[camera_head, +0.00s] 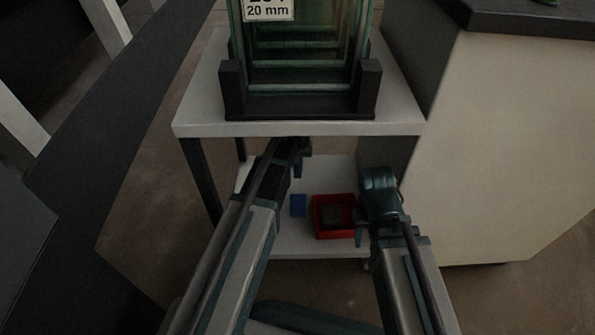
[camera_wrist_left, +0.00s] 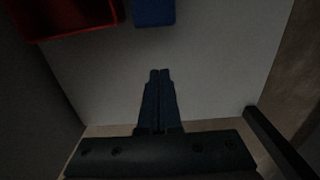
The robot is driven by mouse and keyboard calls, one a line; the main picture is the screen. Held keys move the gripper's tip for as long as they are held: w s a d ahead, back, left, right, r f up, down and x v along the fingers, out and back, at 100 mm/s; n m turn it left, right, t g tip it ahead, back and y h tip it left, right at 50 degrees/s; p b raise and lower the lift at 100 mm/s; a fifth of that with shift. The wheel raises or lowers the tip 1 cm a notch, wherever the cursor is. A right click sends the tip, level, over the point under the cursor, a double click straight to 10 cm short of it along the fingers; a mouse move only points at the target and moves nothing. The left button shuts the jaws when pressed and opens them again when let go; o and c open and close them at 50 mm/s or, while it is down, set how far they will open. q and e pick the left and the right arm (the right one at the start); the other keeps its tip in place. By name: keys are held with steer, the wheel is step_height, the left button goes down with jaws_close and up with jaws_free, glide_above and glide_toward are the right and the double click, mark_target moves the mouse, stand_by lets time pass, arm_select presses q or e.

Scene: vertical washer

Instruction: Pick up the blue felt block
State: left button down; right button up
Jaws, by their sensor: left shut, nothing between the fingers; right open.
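The blue felt block (camera_head: 298,205) is a small blue cube on the lower shelf, just left of a red tray, in the head view. In the left wrist view the blue block (camera_wrist_left: 154,12) is cut off by the top edge, beyond my fingertips and apart from them. My left gripper (camera_wrist_left: 160,73) is shut with nothing between its fingers, above the pale shelf. In the head view my left gripper (camera_head: 296,152) is partly hidden under the upper shelf edge. My right gripper (camera_head: 379,188) is open, right of the red tray, its fingers hard to make out.
The red tray (camera_head: 318,232) holds a dark item; it also shows in the left wrist view (camera_wrist_left: 62,30). The upper shelf (camera_head: 200,112) carries glass panes (camera_head: 300,70) in a black holder. A pale cabinet (camera_head: 510,140) stands right.

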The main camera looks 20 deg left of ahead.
mark_target(298, 205)
arm_select(q)
step_height(298, 205, down, 4)
steer(key=b, duration=0.3)
steer(key=shift+f, duration=0.25)
steer(key=shift+s+d+r, duration=0.1)
steer(key=shift+s+d, duration=0.1)
steer(key=shift+s, duration=0.45)
steer(key=shift+s+d, duration=0.2)
steer(key=shift+s, duration=0.45)
steer(key=shift+s+d+r, duration=0.1)
steer(key=shift+s+d, duration=0.1)
steer(key=shift+s, duration=0.45)
